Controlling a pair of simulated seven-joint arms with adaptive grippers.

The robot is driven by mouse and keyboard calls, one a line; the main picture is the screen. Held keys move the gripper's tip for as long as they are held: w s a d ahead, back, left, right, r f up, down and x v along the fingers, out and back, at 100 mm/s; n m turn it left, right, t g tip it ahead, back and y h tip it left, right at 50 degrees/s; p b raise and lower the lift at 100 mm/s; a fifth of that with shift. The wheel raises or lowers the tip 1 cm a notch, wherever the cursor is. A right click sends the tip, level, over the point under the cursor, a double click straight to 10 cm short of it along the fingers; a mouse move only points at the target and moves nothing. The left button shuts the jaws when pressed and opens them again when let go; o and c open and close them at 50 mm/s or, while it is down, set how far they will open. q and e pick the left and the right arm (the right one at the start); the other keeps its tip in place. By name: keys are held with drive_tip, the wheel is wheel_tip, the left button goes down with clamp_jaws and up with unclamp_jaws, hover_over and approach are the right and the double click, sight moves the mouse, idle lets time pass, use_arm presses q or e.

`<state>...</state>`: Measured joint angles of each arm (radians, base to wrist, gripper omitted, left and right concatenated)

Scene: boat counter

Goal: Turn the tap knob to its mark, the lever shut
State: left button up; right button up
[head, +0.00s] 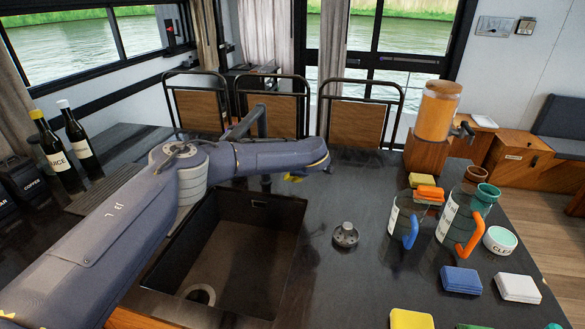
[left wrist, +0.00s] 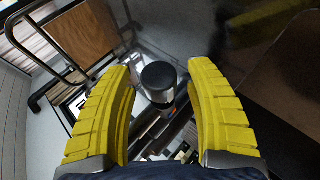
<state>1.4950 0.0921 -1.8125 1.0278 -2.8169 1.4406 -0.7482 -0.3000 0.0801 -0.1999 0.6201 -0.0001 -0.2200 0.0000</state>
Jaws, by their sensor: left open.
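The dark tap (head: 262,120) stands behind the sink, its upper part showing above my left arm and its middle hidden by it. My left gripper (head: 293,178) is beyond the sink's back right corner, mostly hidden under the wrist, with only bits of yellow finger showing. In the left wrist view my left gripper (left wrist: 163,110) is open, its two yellow fingers wide apart. A black round-ended cylinder (left wrist: 158,78), apparently part of the tap, shows in the gap between them, with no finger visibly touching it. I cannot make out a mark. My right gripper is not in view.
The sink (head: 235,250) lies open below my left arm. A dark metal strainer (head: 345,236) sits right of it. Bottles (head: 78,145) stand at the left. A dispenser (head: 437,112), jars (head: 463,212) and sponges (head: 461,280) crowd the right. Chairs (head: 358,122) stand behind the counter.

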use_arm(q)
drive_tip(key=c, duration=1.2)
drive_tip(key=shift+d+r+t, duration=0.1)
drive_tip(key=shift+r+t, duration=0.05)
drive_tip(key=shift+t, duration=0.75)
drive_tip(key=shift+c, duration=0.2)
drive_tip(key=shift+s+d+n+t, duration=0.15)
drive_tip(key=shift+n+t, duration=0.25)
drive_tip(key=shift+t, duration=0.4)
drive_tip(key=shift+f+t, duration=0.2)
drive_tip(key=shift+t, duration=0.2)
drive_tip(key=o, duration=1.2)
drive_tip(key=shift+a, duration=0.2)
drive_tip(key=shift+r, duration=0.1)
drive_tip(key=v, duration=1.1)
drive_tip(key=shift+s+d+r, duration=0.15)
drive_tip(key=shift+s, duration=0.15)
